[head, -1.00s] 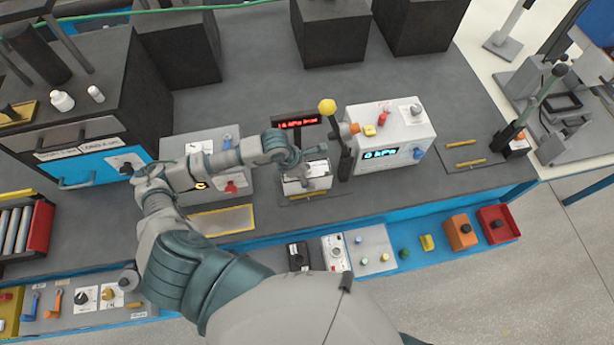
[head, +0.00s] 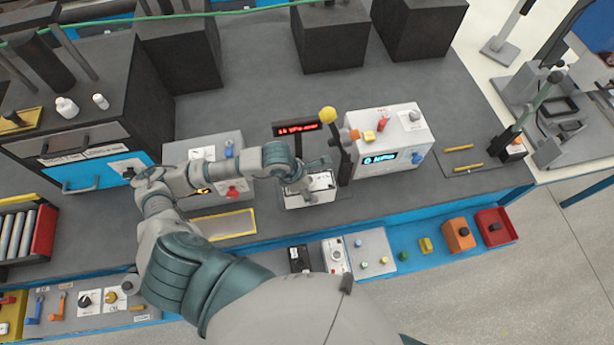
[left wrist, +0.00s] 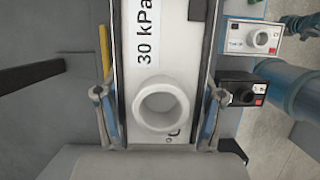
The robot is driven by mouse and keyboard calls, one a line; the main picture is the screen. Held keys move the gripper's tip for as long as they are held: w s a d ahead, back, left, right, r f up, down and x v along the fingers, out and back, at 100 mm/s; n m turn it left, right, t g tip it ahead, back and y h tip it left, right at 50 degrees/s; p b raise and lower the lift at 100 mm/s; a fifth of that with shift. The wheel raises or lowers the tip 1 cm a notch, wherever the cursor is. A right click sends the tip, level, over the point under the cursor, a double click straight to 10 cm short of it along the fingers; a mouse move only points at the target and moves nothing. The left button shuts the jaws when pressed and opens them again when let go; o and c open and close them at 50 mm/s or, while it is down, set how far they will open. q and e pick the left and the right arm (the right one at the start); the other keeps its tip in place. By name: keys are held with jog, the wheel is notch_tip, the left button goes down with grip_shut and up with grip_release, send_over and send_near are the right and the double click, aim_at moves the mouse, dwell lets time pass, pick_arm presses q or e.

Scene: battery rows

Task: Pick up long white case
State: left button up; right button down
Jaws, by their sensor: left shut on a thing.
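The long white case (left wrist: 158,62) has a "30 kPa" label and a round white ring on its face. In the head view the white case (head: 322,196) is at the front middle of the grey bench, left of the pressure gauge box. My left gripper (head: 302,182) is over it, with its arm coming in from the left. In the left wrist view the gripper (left wrist: 160,97) has one finger against each long side of the case and is shut on it. The case's underside is hidden. My right gripper is not in view.
A white gauge box (head: 400,145) with a lit display stands just right, with a yellow-knobbed lever (head: 328,116) beside it. A red-lettered display (head: 298,128) stands behind. A grey box (head: 203,155) is left. A blue front shelf (head: 410,230) holds several small devices.

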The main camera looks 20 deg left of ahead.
pick_arm(q)
jog(key=s+d+r+p, duration=0.1)
jog(key=s+d+p, duration=0.1)
jog(key=s+d, duration=0.4)
jog(key=shift+s+d, duration=0.25)
jog(key=shift+s, duration=1.45)
